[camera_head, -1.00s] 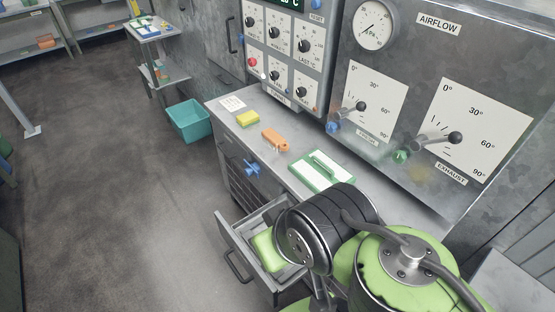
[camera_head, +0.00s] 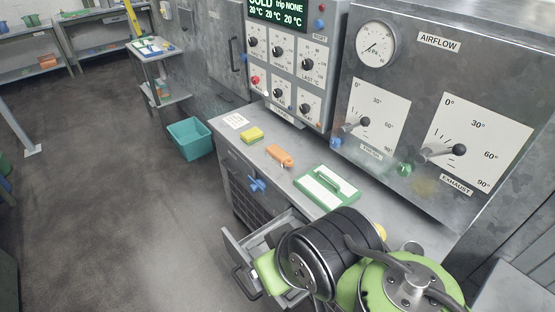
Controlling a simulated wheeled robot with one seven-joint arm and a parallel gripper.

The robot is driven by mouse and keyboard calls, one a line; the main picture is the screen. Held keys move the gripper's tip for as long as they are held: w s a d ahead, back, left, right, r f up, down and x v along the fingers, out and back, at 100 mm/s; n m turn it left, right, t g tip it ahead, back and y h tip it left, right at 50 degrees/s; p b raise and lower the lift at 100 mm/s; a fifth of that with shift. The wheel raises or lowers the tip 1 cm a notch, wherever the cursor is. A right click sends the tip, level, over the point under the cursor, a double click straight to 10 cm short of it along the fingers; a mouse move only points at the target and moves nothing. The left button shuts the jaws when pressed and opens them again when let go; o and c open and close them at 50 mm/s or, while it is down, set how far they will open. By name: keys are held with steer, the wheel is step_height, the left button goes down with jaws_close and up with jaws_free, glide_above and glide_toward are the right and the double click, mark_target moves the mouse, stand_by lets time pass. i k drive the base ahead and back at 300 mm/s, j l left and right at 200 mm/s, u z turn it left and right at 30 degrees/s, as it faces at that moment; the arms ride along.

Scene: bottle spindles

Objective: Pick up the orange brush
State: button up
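The orange brush (camera_head: 280,156) lies on the grey metal counter, between a yellow block and a green-and-white board. Its top is clear and nothing touches it. My black and green arm fills the bottom right of the head view, in front of the counter and to the right of the brush. My gripper does not show, so its opening cannot be seen.
The yellow block (camera_head: 252,135) and the green-and-white board (camera_head: 327,186) flank the brush. The control panel (camera_head: 284,75) rises behind. Below the counter front are a blue handle (camera_head: 257,184) and an open drawer (camera_head: 232,247), partly hidden by my arm. A teal bin (camera_head: 190,139) stands on the floor.

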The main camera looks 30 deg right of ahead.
mark_target(275, 153)
steer(key=i+j+z, duration=0.25)
steer(key=j, duration=0.45)
steer(key=j+z, duration=0.2)
steer(key=j, duration=0.5)
steer(key=i+j+z, duration=0.3)
steer(key=i+j, duration=0.15)
steer(key=i+j+z, duration=0.25)
steer(key=i+j, duration=0.15)
steer(key=j, duration=0.25)
steer(key=i+z, duration=0.25)
steer(key=i, duration=0.3)
steer(key=i+j+z, duration=0.3)
steer(key=i, duration=0.2)
steer(key=i+l+z, duration=0.2)
steer(key=i, duration=0.25)
steer(key=l, duration=0.1)
